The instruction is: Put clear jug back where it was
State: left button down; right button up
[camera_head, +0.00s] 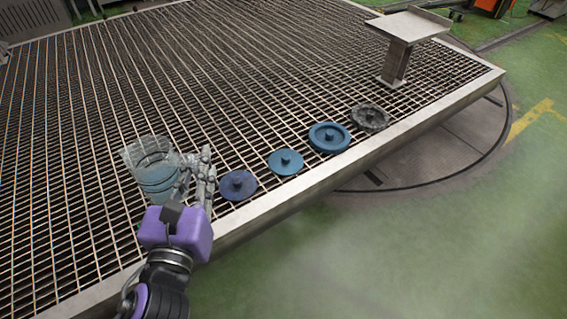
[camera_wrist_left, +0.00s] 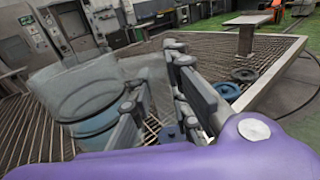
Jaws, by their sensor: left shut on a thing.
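The clear jug (camera_head: 150,168) is see-through with a bluish tint and is at the left end of a row of discs, over the metal grating (camera_head: 150,70). In the left wrist view the jug (camera_wrist_left: 85,98) fills the left side, beside my fingers. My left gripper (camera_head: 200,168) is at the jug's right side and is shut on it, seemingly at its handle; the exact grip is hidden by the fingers. I cannot tell whether the jug's base touches the grating. My right gripper is not in view.
A dark blue disc (camera_head: 238,185) is just right of my gripper. A teal disc (camera_head: 285,162), a blue ringed disc (camera_head: 329,137) and a dark grey wheel (camera_head: 369,117) follow along the raised edge. A metal stand (camera_head: 398,60) is at the far right. The grating behind is clear.

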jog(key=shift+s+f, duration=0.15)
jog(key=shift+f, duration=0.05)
pick_arm(q)
jog(key=shift+f+b, duration=0.3)
jog(key=w+a+f+n+y+b, duration=0.1)
jog(key=w+a+f+y+b, duration=0.2)
jog(key=f+b, duration=0.6)
jog(key=w+a+f+n+b, duration=0.1)
jog(key=w+a+f+b, duration=0.35)
jog(key=f, duration=0.75)
jog(key=w+a+f+n+y+b, duration=0.1)
jog(key=w+a+f+y+b, duration=0.15)
jog(key=f+b, duration=0.65)
jog(key=shift+h, duration=0.75)
jog(key=w+a+f+b, duration=0.1)
jog(key=w+f+b, duration=0.1)
jog(key=w+f, duration=0.2)
jog(key=w+a+f+b, duration=0.2)
jog(key=w+f, duration=0.3)
jog(key=f, duration=0.1)
jog(key=w+a+f+b, duration=0.2)
jog(key=w+f+b, duration=0.1)
jog(key=w+f, duration=0.2)
jog(key=shift+f, duration=0.1)
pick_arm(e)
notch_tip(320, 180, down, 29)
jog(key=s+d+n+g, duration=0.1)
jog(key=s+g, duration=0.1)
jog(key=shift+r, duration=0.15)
